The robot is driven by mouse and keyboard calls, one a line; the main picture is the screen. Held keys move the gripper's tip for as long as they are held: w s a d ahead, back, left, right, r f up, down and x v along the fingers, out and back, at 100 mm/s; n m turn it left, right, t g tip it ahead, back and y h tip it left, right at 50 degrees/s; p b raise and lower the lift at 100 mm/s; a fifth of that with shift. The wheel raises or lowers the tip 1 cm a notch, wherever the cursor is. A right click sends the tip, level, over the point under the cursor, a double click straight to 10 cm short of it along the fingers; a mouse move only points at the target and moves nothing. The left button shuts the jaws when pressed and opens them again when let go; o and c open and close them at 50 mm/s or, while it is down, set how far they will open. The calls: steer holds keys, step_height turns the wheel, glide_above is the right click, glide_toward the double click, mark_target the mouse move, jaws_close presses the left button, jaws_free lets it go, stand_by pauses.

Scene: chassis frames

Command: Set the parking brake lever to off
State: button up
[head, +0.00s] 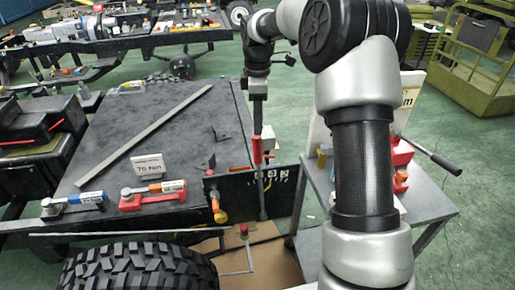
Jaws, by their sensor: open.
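An upright lever with a red grip (257,151) and a grey shaft stands at a dark panel (285,184) with small white marks, right of the chassis deck. It appears to be the parking brake lever; the marks are too small to read. My gripper (257,126) points down from above at the top of the red grip. Its jaws are open. They are small in view, and I cannot tell whether they touch the grip or are around it.
A short orange-handled valve (215,203) sits left of the lever. Torque tools, one on a red base (150,195), and a "70 Nm" sign (150,166) stand on the deck. A grey bench (430,203) stands right, a large tire (140,268) below.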

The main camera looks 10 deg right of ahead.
mark_target(258, 147)
step_height(258, 147, down, 12)
steer(key=shift+w+r, duration=0.15)
steer(key=shift+r, duration=0.1)
jaws_close()
steer(key=shift+d, duration=0.1)
